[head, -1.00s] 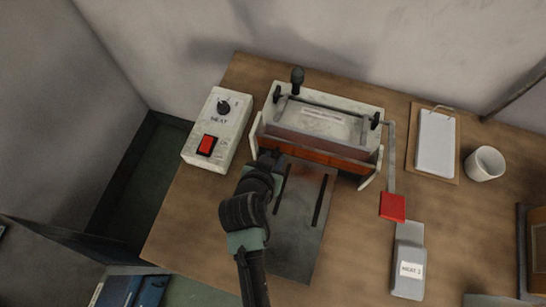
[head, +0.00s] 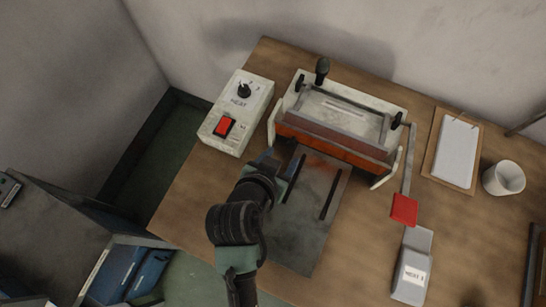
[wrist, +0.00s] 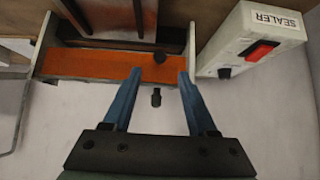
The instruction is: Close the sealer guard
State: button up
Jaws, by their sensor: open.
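The sealer (head: 345,108) is a pale machine with a dark knobbed lever at the back of the bench. A translucent orange panel (head: 338,145), which looks like its guard, spans the front between two white side arms. It also shows as an orange strip (wrist: 95,66) in the wrist view. My gripper (head: 282,163) is open and empty just in front of the sealer's left end. In the wrist view its blue fingers (wrist: 160,78) are spread, their tips close to the orange strip. I cannot tell whether they touch it.
A control box (head: 237,113) with a red switch stands close on the left. A metal plate (head: 308,215) lies in front. On the right are a red pedal-like pad (head: 404,209), a grey block (head: 412,270), a clipboard (head: 456,152) and a white cup (head: 503,178).

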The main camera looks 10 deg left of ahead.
jog(key=v, duration=0.5)
jog(key=shift+s+r, duration=0.2)
jog(key=shift+s, duration=0.05)
jog(key=w+r+n+t+y, duration=0.1)
jog(key=w+r+t, duration=0.45)
jog(key=r, duration=0.75)
jog(key=w+r+t+y, duration=0.1)
jog(key=w+r+t, duration=0.2)
jog(key=w+r, duration=0.85)
jog(key=s+r+n+t, duration=0.1)
jog(key=s+r+t, duration=0.2)
jog(key=r, duration=0.8)
jog(key=s+d+r+t, duration=0.1)
jog(key=s+r+t, duration=0.2)
jog(key=r, duration=0.8)
jog(key=s+d+r+n+t, duration=0.1)
jog(key=s+r+t, duration=0.3)
jog(key=r, duration=0.7)
jog(key=shift+s+d+n+y, duration=0.2)
jog(key=shift+s+n+y, duration=0.1)
jog(key=shift+s+y, duration=0.1)
